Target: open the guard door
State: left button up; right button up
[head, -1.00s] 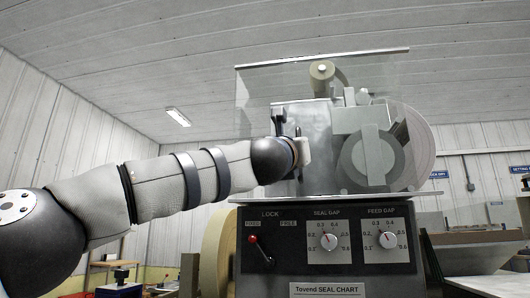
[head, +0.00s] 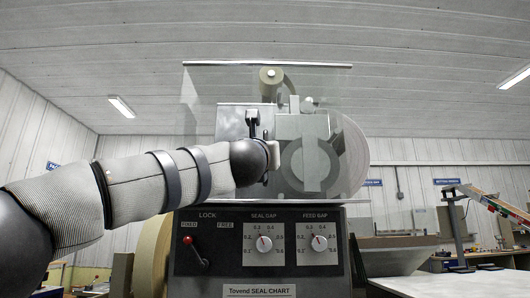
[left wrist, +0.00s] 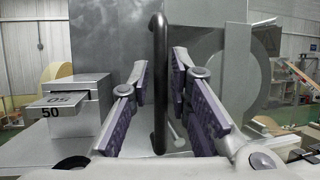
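The guard door is a clear panel with a metal top edge (head: 267,64) in front of the machine's rollers in the head view; it looks closed. Its dark upright handle (left wrist: 159,85) stands in the middle of the left wrist view, and its top (head: 252,120) shows above my wrist in the head view. My left gripper (left wrist: 160,78) is open, with one finger on each side of the handle and gaps between. In the head view my arm hides the fingers. My right gripper is in neither view.
Below the door is a dark control panel (head: 212,280) with two dials and a red-knobbed lock lever (head: 196,250), its knob on the FIXED side. A grey box (left wrist: 75,105) stands left in the left wrist view. A conveyor (head: 495,205) is at the right.

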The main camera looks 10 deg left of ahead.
pick_arm(q)
jog(key=v, duration=1.2)
